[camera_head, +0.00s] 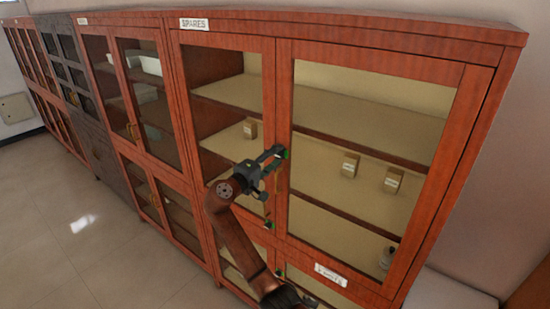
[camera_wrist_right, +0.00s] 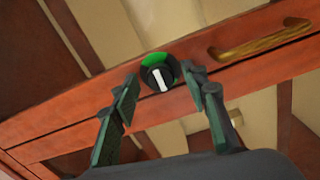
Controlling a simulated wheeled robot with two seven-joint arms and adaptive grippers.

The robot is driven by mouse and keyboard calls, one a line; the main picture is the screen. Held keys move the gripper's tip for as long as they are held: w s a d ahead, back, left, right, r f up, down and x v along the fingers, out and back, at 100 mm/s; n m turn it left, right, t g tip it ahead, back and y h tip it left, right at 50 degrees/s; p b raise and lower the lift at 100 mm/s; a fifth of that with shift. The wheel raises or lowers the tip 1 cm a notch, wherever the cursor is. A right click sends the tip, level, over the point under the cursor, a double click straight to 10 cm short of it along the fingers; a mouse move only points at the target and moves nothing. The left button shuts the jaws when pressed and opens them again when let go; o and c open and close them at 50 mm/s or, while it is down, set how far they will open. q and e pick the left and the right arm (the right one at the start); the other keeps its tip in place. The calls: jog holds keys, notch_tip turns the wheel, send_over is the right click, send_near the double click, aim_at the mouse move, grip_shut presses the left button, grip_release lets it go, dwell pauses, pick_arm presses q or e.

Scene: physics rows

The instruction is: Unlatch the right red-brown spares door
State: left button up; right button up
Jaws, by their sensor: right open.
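The right red-brown spares door (camera_head: 468,115) is a wood-framed glass door, and it looks shut. My right gripper (camera_head: 273,170) is at the seam between the two upper doors. In the right wrist view, the open fingers of the right gripper (camera_wrist_right: 163,78) stand one on each side of the knob. I cannot tell whether they touch it. My left gripper is not in view.
A brass-coloured handle (camera_wrist_right: 262,41) lies to the right of the knob in the right wrist view. The SPARES label (camera_head: 194,24) is on the cabinet's top edge. Small boxes (camera_head: 393,180) stand on shelves behind glass. Open tiled floor (camera_head: 90,235) lies left.

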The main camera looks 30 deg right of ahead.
jog(key=shift+a, duration=0.1)
jog(key=v, duration=1.2)
